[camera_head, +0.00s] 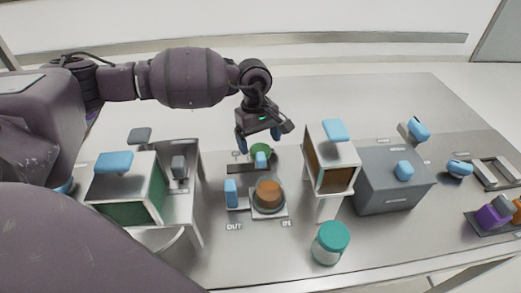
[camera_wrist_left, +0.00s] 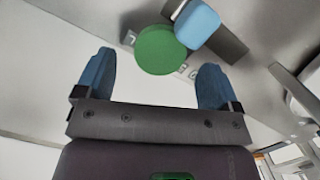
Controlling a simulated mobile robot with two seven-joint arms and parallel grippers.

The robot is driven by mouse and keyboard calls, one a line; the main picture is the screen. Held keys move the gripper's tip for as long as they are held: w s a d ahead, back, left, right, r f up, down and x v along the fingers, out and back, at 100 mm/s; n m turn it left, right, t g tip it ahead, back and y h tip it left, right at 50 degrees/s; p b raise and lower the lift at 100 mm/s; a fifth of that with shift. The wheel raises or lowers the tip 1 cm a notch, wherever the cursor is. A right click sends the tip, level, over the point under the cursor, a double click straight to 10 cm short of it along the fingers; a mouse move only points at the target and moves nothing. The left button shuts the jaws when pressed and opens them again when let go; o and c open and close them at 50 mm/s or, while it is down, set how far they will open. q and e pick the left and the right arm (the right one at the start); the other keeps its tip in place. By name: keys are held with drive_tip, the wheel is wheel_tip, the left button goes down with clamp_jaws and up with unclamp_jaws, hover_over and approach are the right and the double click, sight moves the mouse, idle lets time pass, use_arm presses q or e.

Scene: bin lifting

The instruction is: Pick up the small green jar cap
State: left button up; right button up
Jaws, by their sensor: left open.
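The small green jar cap (camera_head: 261,149) lies near the middle of the table, at a dark strip (camera_head: 240,168) and beside a small blue block (camera_head: 261,160). My left gripper (camera_head: 259,141) points down close to the cap, its blue fingers apart and empty. In the left wrist view the round green cap (camera_wrist_left: 160,50) shows ahead of the open fingers (camera_wrist_left: 157,68), roughly centred between them. The blue block (camera_wrist_left: 197,22) overlaps the cap's right edge there. Whether a finger touches the cap cannot be told. My right gripper is not in view.
A jar with a teal lid (camera_head: 331,237) stands at the front. A brown knob-like piece (camera_head: 268,193) sits on a plate in the middle. A white box stand (camera_head: 331,160) and a grey box (camera_head: 396,186) are at right, a green-fronted stand (camera_head: 128,195) at left. The back table is clear.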

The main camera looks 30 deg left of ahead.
use_arm(q)
wheel_tip(320, 180, down, 2)
drive_tip(key=shift+d+f, duration=0.1)
drive_tip(key=shift+f, duration=0.05)
drive_tip(key=shift+c, duration=0.2)
drive_tip(key=shift+c, duration=1.3)
drive_tip(key=c, duration=0.8)
